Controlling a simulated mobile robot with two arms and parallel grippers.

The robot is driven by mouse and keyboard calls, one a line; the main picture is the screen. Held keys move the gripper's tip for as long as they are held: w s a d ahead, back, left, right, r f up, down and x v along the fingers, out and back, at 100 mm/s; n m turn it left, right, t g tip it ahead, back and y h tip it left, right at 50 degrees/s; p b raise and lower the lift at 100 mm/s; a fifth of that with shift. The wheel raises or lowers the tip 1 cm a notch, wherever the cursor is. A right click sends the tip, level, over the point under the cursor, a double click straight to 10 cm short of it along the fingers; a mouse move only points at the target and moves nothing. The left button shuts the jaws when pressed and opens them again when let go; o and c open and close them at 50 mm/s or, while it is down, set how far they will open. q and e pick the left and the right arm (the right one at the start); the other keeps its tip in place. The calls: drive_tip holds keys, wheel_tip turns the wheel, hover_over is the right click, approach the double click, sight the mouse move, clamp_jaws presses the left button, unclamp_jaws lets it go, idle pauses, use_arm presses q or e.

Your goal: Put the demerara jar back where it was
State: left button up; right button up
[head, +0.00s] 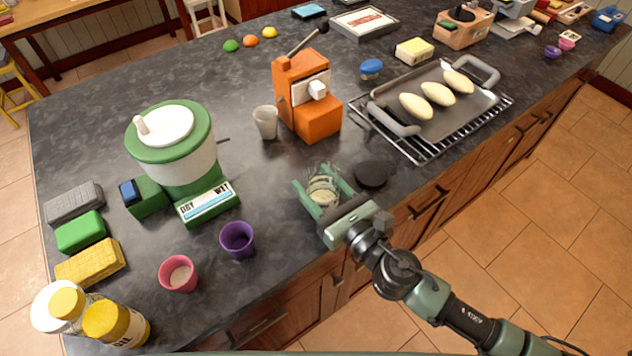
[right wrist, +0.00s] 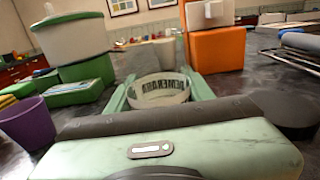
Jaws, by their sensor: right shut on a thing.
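The demerara jar (head: 323,192) is a clear glass jar, with pale contents showing in the head view. It sits between the fingers of my right gripper (head: 318,180), which is shut on it near the front edge of the counter. In the right wrist view the jar (right wrist: 160,88) shows its dark DEMERARA lettering between the two green fingers. I cannot tell whether its base touches the counter. A dark round disc (head: 372,174), perhaps a lid, lies just right of the jar. My left gripper is not in view.
An orange machine (head: 306,95) and a pale cup (head: 265,122) stand behind the jar. A green-and-white machine (head: 175,150), a purple cup (head: 237,240) and a pink cup (head: 178,274) are left. A tray on a rack (head: 430,105) is right. Counter between the cups and jar is clear.

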sight(332, 203)
drive_tip(key=o, duration=1.5)
drive_tip(key=shift+f, duration=0.1)
drive_tip(key=shift+c, duration=0.2)
drive_tip(key=shift+r+p, duration=0.3)
drive_tip(key=b+v, duration=0.1)
drive_tip(key=v, duration=0.2)
drive_tip(key=b+v, duration=0.2)
drive_tip(key=v, duration=0.2)
drive_tip(key=b+v, duration=0.1)
drive_tip(key=v, duration=0.2)
drive_tip(key=shift+s+d+f, duration=0.2)
drive_tip(key=shift+s+f, duration=0.15)
drive_tip(key=shift+s+d+r+b, duration=0.3)
drive_tip(key=shift+s+d+b, duration=0.05)
drive_tip(key=shift+s, duration=0.1)
